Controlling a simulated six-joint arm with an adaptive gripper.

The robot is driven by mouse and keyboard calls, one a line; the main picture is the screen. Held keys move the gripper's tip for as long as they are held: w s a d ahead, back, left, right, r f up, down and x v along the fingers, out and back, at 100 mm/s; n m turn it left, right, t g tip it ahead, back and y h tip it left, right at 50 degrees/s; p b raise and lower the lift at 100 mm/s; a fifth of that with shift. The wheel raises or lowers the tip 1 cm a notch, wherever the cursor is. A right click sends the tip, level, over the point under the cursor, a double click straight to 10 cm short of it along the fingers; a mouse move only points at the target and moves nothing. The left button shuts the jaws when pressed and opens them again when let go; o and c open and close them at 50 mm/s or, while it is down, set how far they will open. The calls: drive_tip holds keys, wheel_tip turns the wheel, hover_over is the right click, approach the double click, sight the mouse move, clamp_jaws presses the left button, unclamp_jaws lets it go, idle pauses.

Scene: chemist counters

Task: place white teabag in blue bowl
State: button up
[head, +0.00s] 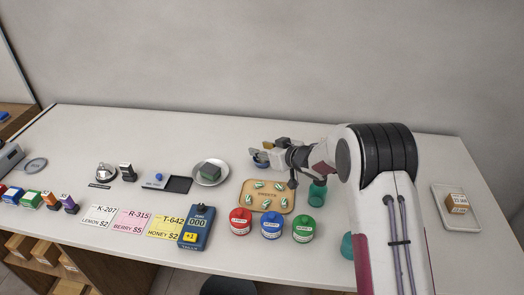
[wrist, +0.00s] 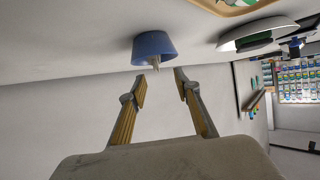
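The blue bowl (wrist: 153,43) shows upside down in the wrist view, which is inverted, just beyond my fingertips. A small pale thing (wrist: 155,66) sticks out past its rim; it may be the white teabag, but it is too small to be sure. My gripper (wrist: 160,75) has its two yellow-padded fingers spread, with nothing between them. In the head view my gripper reaches left, low over the back of the counter, and partly hides the bowl (head: 260,160).
A white plate (head: 222,180) with a dark green block is left of the bowl. A tan sweets tray (head: 266,209) lies in front, with red, blue and green jars nearer. A teal cup (head: 317,194) stands close under my arm. The counter's back left is clear.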

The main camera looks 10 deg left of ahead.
drive_tip(key=shift+r, duration=3.2)
drive_tip(key=s+d+r+m+t+h, duration=0.2)
drive_tip(key=d+r+m+t+h, duration=0.15)
drive_tip(key=d+r, duration=0.9)
drive_tip(key=s+d+r+m+g+h, duration=0.1)
drive_tip(key=s+d+r+m+h, duration=0.35)
drive_tip(key=s+d, duration=0.7)
drive_tip(key=s+d+r+g+h, duration=0.1)
drive_tip(key=s+d, duration=0.2)
drive_tip(key=s, duration=0.6)
drive_tip(key=s+d+g+h, duration=0.15)
drive_tip(key=s+d, duration=0.25)
drive_tip(key=s, duration=0.5)
drive_tip(key=s+a+f+g, duration=0.1)
drive_tip(key=s+f, duration=0.2)
drive_tip(key=s, duration=0.6)
drive_tip(key=s+a+f+m+g+y, duration=0.1)
drive_tip(key=s+f+g, duration=0.1)
drive_tip(key=s, duration=0.8)
drive_tip(key=shift+s+f, duration=0.15)
drive_tip(key=shift+f, duration=0.25)
